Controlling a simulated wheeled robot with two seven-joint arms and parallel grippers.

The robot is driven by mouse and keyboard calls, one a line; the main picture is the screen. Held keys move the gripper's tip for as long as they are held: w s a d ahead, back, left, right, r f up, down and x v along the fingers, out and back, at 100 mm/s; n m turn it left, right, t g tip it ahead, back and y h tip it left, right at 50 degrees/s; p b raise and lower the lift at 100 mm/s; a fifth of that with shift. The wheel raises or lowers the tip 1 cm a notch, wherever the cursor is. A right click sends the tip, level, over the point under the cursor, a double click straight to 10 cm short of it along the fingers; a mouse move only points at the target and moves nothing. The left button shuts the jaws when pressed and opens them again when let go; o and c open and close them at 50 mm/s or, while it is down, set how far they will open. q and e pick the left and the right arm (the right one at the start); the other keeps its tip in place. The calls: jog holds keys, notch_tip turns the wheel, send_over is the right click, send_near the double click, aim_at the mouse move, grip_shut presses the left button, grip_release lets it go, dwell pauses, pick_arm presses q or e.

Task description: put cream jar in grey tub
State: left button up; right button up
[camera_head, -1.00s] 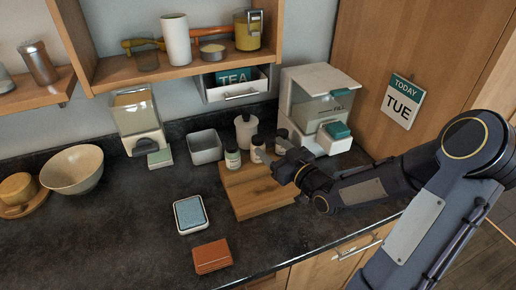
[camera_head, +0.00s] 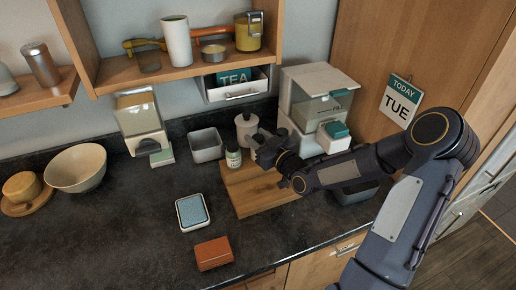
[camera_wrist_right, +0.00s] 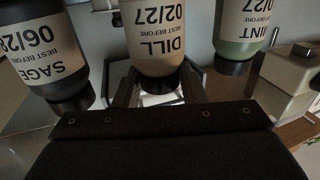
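The cream jar (camera_wrist_right: 158,45), labelled DILL 02/27, is in the middle of the right wrist view, with its dark cap at the lower end in the picture. The fingers of my right gripper (camera_wrist_right: 160,90) stand at either side of it near the cap, and they look apart. In the head view my right gripper (camera_head: 258,143) is over the back of the wooden board, hiding the cream jar. The grey tub (camera_head: 206,147) stands at the back of the counter, left of the board, and looks empty. My left gripper is not in view.
A green jar (camera_wrist_right: 238,30) and a dark SAGE jar (camera_wrist_right: 50,55) flank the cream jar closely. The wooden board (camera_head: 262,198) lies below. A white canister (camera_head: 246,125) stands behind. A darker tub (camera_head: 352,196) is under my right arm.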

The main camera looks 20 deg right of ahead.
jog(key=c, duration=0.6)
jog(key=shift+r, duration=0.1)
jog(key=shift+r+b, duration=0.3)
jog(key=shift+r, duration=0.15)
notch_tip(320, 180, up, 2)
jog(key=shift+s+r+b, duration=0.15)
jog(key=shift+r+b, duration=0.1)
jog(key=shift+b, duration=0.2)
jog(key=s+a+r, duration=0.2)
jog(key=s+r, duration=0.1)
jog(key=s, duration=0.1)
jog(key=s+a+r, duration=0.2)
jog(key=s+r, duration=0.1)
jog(key=s, duration=0.1)
jog(key=s+a+r, duration=0.2)
jog(key=s+r, duration=0.1)
jog(key=s, duration=0.1)
jog(key=shift+s+a+r+b, duration=0.1)
jog(key=shift+s+r+b, duration=0.1)
jog(key=shift+b, duration=0.15)
